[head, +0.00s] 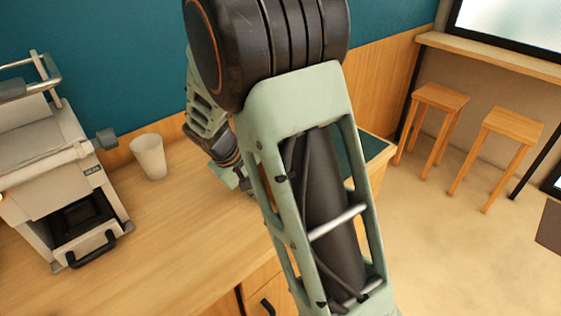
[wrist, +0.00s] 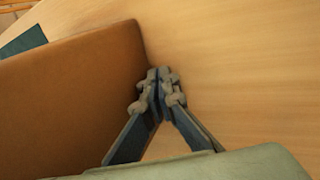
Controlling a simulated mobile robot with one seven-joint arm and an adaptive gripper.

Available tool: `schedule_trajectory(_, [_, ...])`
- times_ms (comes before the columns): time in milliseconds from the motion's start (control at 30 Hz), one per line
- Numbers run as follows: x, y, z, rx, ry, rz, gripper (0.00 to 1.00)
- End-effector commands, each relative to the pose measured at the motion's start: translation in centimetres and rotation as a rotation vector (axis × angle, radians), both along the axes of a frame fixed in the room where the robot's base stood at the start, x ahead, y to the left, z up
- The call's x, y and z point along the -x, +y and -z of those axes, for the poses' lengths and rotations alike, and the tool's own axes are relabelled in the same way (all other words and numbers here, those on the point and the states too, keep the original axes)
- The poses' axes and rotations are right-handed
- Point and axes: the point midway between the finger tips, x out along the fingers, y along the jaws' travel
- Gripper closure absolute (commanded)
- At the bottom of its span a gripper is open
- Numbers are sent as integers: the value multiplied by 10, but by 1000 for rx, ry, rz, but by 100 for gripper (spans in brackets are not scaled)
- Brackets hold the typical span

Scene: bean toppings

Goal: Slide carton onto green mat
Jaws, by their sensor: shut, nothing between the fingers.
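The brown carton (wrist: 75,85) fills the left of the wrist view, with one broad flat side facing the camera. My gripper (wrist: 158,88) is shut and empty at the carton's right edge. Its fingertips are close against that edge; I cannot tell whether they touch. A corner of the green mat (wrist: 22,42) shows beyond the carton at the upper left. In the head view the green mat (head: 376,149) lies at the right end of the counter, partly hidden by my arm. The carton and my fingertips are hidden behind my arm there.
The wooden counter (head: 185,225) is bare in front of a white cup (head: 149,158). A pale machine (head: 60,165) with a black handle stands at the left. Two wooden stools (head: 436,100) stand on the floor beyond the counter's right end.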

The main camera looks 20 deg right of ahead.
Motion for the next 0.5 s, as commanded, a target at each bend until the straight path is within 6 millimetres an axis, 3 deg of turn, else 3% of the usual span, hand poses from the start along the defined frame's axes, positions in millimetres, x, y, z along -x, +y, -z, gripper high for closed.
schedule_trajectory(500, [-11, -29, 0, 0, 1, 3, 100])
